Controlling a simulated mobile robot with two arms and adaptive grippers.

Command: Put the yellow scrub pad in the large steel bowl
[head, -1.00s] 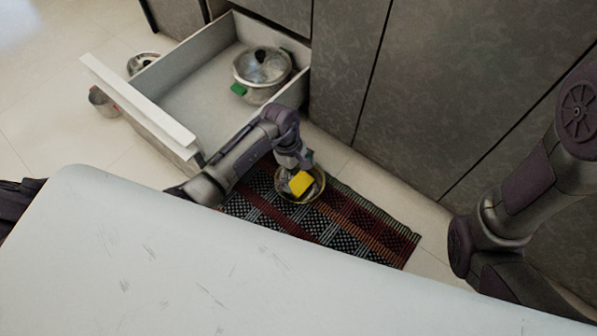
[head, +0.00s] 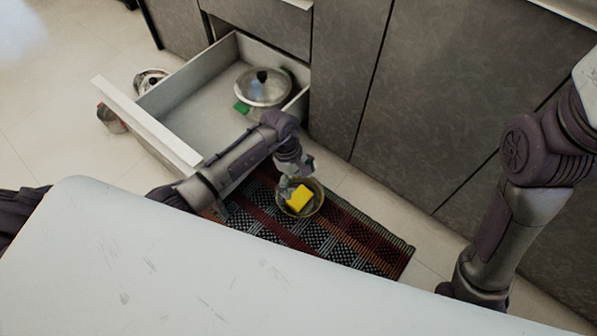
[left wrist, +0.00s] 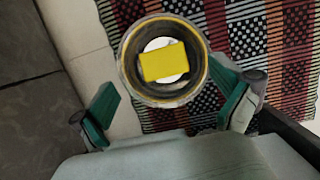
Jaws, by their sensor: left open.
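The yellow scrub pad (head: 299,198) lies within the rim of the round steel bowl (head: 319,190) on the floor mat. In the left wrist view the pad (left wrist: 164,63) sits inside the bowl (left wrist: 125,66), over a bright disc at its bottom. My right gripper is out of view.
The woven mat (head: 345,245) lies under the bowl. An open drawer (head: 190,95) holds a lidded pot (head: 263,88). Grey cabinets (head: 430,110) close off the right. A pale countertop (head: 200,265) fills the foreground.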

